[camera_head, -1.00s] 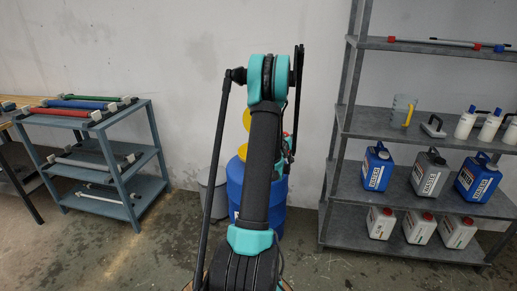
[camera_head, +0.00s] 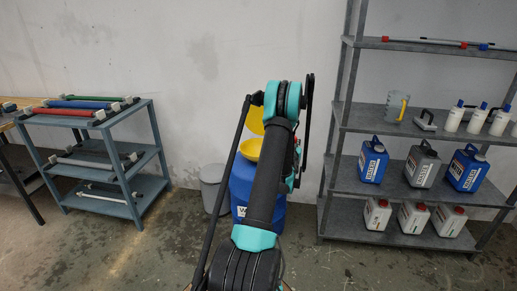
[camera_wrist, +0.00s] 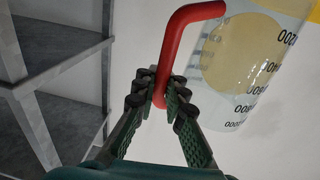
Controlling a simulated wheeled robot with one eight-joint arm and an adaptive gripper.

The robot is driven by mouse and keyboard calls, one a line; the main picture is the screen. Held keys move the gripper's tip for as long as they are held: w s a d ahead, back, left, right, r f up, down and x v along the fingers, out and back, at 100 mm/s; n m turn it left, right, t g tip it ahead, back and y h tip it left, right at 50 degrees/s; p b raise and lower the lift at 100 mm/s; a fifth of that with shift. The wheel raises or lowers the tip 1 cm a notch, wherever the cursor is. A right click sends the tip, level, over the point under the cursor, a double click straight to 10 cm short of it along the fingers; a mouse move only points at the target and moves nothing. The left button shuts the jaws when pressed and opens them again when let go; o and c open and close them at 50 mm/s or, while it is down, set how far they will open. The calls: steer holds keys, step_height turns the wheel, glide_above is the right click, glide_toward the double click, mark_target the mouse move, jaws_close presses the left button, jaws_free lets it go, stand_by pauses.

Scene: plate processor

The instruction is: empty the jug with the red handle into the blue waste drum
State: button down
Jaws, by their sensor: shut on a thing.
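The clear jug with its red handle (camera_wrist: 178,45) fills the upper right of the wrist view. Its wall (camera_wrist: 235,105) carries dark volume marks that read upside down. A pale yellow disc shows in or through it; I cannot tell which. My gripper (camera_wrist: 165,98) is shut on the red handle. The blue waste drum (camera_head: 242,188) stands by the wall in the head view, with a yellow funnel-like top (camera_head: 250,149) and a raised yellow lid (camera_head: 255,121). My arm covers part of the drum. The jug and most of my gripper are hidden behind my arm there.
A grey bin (camera_head: 211,187) stands left of the drum. A grey metal shelf (camera_head: 345,124) with canisters, bottles and a yellow-handled jug (camera_head: 397,108) is close on the right. A blue rack (camera_head: 150,125) with tubes is at left. Floor between is clear.

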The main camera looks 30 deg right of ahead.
stand_by(0.3)
steer(key=shift+r, duration=2.5)
